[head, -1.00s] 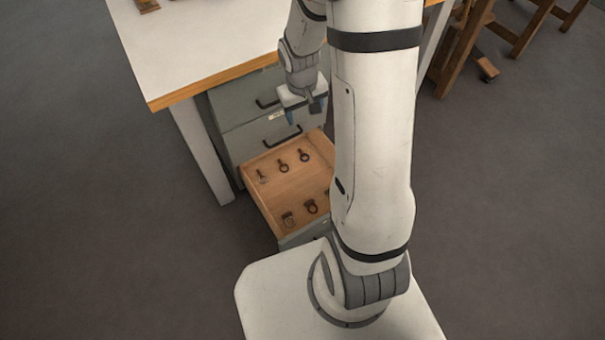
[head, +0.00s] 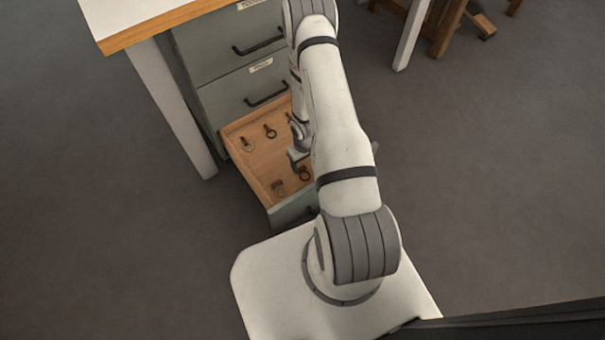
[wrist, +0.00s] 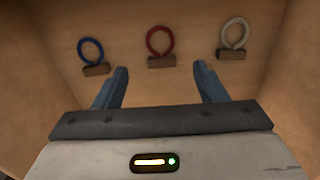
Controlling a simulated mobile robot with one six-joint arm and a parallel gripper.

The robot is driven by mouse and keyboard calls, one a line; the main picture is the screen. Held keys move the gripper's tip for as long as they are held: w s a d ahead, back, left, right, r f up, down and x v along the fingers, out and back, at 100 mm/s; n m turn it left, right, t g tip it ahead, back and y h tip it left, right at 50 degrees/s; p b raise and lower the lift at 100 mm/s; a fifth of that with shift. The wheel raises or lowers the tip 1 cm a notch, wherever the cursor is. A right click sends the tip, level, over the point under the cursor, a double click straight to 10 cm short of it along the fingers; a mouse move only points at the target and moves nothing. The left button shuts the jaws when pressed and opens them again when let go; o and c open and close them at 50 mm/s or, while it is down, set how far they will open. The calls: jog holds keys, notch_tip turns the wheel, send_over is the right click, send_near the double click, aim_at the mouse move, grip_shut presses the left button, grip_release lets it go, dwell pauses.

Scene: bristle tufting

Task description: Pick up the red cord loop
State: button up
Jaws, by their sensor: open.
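In the wrist view the red cord loop (wrist: 159,40) stands out from a small brown block (wrist: 161,61), on the wooden drawer floor. A blue loop (wrist: 91,51) is to its left and a pale loop (wrist: 236,33) to its right, each with a similar block. My gripper (wrist: 161,68) is open, its two blue fingers spread to either side of the red loop's block, with nothing between them. In the head view my gripper (head: 298,159) is low over the open drawer (head: 263,165), partly hidden by my arm.
The drawer walls (wrist: 291,60) rise close on both sides in the wrist view. Shut grey drawers (head: 235,95) are above the open one, beside a white table leg (head: 172,105). More loops (head: 269,131) lie in the drawer. The floor (head: 90,200) at left is clear.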

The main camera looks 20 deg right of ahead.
aim_at(303, 173)
jog(key=f+b, duration=0.1)
jog(key=f, duration=0.1)
jog(key=f+b, duration=0.1)
jog(key=f, duration=0.1)
jog(key=f+b, duration=0.2)
jog(key=f, duration=0.1)
jog(key=shift+w+a+f, duration=0.1)
jog(key=shift+w+a, duration=0.05)
jog(key=shift+w, duration=0.2)
jog(key=shift+c, duration=0.5)
jog(key=c, duration=0.9)
